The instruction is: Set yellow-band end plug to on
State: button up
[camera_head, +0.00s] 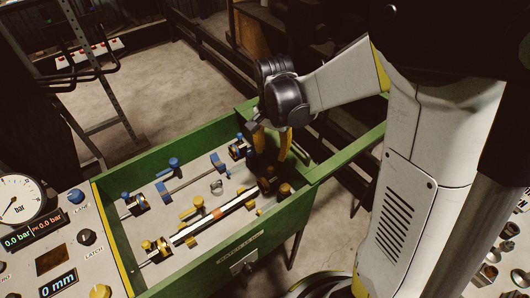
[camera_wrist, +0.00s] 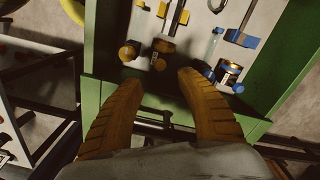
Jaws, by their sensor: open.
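A green-walled test bed (camera_head: 200,270) holds two rows of fittings, one blue-marked and one yellow-marked. At the yellow row's far right end is a dark brass plug with yellow-brown knobs (camera_head: 284,189), probably the yellow-band end plug; in the wrist view it (camera_wrist: 163,46) is just beyond my fingertips. I cannot read its setting. My gripper (camera_head: 272,143) is open and empty, pointing down over the right end of the bed. In the wrist view my gripper (camera_wrist: 159,80) has its orange fingers spread, apart from the plug.
A blue-banded brass plug (camera_wrist: 229,72) lies right of my fingers in the wrist view. A yellow clamp (camera_head: 163,246) stands at the yellow row's left end. A gauge panel (camera_head: 20,262) with displays and knobs is at left. Green walls edge the bed.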

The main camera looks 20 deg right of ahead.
aim_at(271, 167)
notch_tip(271, 167, down, 10)
jog(key=b, duration=0.4)
jog(key=shift+f, duration=0.25)
grip_shut()
